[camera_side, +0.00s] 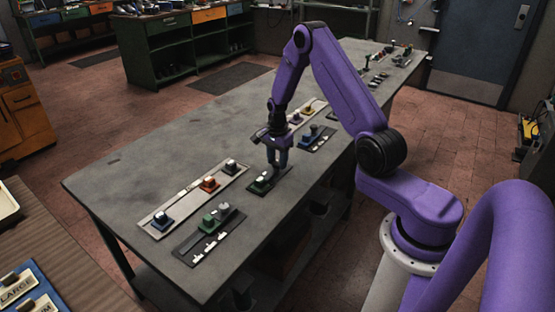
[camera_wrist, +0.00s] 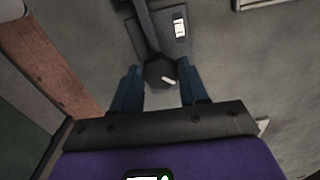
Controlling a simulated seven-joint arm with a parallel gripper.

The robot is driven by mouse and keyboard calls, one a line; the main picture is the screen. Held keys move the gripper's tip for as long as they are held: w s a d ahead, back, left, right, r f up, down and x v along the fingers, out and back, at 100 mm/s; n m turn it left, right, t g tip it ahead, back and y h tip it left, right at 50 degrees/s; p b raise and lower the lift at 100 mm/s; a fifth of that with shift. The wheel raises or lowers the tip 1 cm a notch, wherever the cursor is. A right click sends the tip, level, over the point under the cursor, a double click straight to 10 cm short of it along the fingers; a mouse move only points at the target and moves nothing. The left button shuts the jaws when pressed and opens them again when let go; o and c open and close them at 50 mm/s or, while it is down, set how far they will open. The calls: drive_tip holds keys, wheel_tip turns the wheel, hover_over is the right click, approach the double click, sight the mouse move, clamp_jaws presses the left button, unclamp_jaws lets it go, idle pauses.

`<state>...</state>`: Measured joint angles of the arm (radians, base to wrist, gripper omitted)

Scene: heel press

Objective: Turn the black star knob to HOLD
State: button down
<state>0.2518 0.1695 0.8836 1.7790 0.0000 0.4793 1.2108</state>
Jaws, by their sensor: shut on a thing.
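The black star knob (camera_wrist: 159,72) shows in the wrist view as a dark, many-sided head with a short white mark pointing to the lower right. My gripper (camera_wrist: 160,88) has its blue fingers on either side of the knob and is shut on it. A white label (camera_wrist: 180,26) lies on the panel above the knob in the wrist view. The wording on it is too small to read.
A light panel (camera_side: 190,198) with blue, orange and black knobs lies to the left on the grey bench (camera_side: 130,178). A dark panel with a green knob (camera_side: 209,220) is nearer the front. More panels stand behind my gripper. The bench's left part is clear.

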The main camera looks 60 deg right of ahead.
sight(277, 163)
drive_tip(key=shift+m, duration=0.5)
drive_tip(key=c, duration=0.6)
unclamp_jaws()
wheel_tip(277, 163, up, 18)
drive_tip(key=shift+f, duration=0.25)
drive_tip(key=shift+a, duration=0.1)
